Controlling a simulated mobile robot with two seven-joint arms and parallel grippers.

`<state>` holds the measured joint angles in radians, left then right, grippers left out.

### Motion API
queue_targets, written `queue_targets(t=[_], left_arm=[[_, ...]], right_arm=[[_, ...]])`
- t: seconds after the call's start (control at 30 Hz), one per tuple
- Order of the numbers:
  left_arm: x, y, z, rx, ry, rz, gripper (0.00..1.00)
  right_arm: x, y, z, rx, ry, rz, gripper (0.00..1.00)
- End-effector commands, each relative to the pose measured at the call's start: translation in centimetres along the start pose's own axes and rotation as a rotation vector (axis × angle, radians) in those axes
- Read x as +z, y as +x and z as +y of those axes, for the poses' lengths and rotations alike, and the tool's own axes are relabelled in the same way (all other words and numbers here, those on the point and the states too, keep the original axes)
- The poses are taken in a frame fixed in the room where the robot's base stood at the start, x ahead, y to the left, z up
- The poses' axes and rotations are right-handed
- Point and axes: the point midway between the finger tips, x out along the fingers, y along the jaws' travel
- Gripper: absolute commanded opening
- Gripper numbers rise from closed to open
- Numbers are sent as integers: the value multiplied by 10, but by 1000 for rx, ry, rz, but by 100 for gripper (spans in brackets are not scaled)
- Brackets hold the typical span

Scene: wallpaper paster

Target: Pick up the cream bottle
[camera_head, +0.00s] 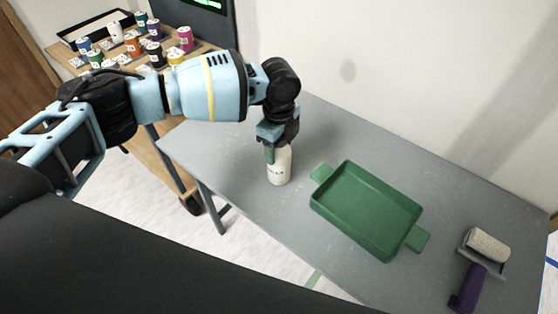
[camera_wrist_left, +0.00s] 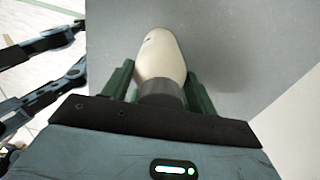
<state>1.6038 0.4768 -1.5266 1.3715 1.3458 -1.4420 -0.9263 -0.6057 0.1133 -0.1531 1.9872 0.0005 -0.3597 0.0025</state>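The cream bottle (camera_head: 279,168) is upright at the left part of the grey table, with dark lettering on its side. My left gripper (camera_head: 277,147) is above it, pointing down, with its green fingers at the bottle's upper end. In the left wrist view the bottle (camera_wrist_left: 162,58) and its grey cap lie between the two green fingers (camera_wrist_left: 160,88), one on each side. The fingers are very close to the cap; whether they press on it is not clear. The bottle's base appears at the tabletop. My right gripper is not in view.
A green tray (camera_head: 347,220) with two handles lies right of the bottle on the grey table (camera_head: 240,160). A paint roller (camera_head: 487,246) with a purple handle lies at the far right. A wooden cart (camera_head: 160,150) with several colored cans stands at the back left. A wall borders the table's back.

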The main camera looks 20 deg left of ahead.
Motion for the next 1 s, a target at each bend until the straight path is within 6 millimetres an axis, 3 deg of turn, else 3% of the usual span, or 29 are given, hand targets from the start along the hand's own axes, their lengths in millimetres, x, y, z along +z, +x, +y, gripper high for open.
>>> queue_targets(t=[0.03,0.3,0.67,0.9,1.0], left_arm=[[0,0,0,0,0,0,43],[0,-1,0,-1,0,1,9],[0,-6,-1,-2,0,1,9],[-1,-37,-1,-6,2,3,9],[-1,-39,18,-1,4,0,9]], right_arm=[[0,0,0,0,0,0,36],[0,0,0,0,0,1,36],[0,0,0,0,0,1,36],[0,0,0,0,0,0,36],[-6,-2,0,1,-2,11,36]])
